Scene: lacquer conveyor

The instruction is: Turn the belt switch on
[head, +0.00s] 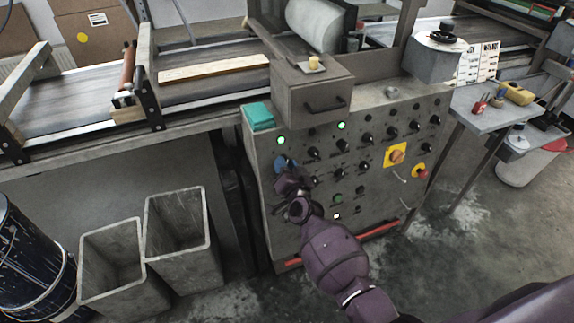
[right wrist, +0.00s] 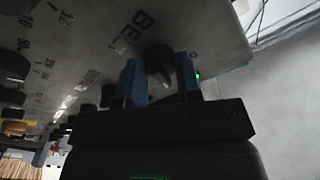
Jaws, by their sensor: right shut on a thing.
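The grey control panel (head: 355,150) has rows of black knobs. My right gripper (head: 284,166) reaches the panel's left side, just below a lit green lamp (head: 281,140). In the right wrist view, the blue fingers of my right gripper (right wrist: 160,82) are shut on a dark rotary knob, the belt switch (right wrist: 159,56), with one finger on each side. Lettering starting "BE" is printed beside it. In the head view the gripper hides this switch. I cannot tell its exact setting. My left gripper is not in view.
An orange switch on a yellow plate (head: 396,155) and a red button (head: 420,171) sit at the panel's right. The conveyor (head: 80,100) runs behind. Two grey bins (head: 147,249) stand at left, and a side table (head: 490,112) at right.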

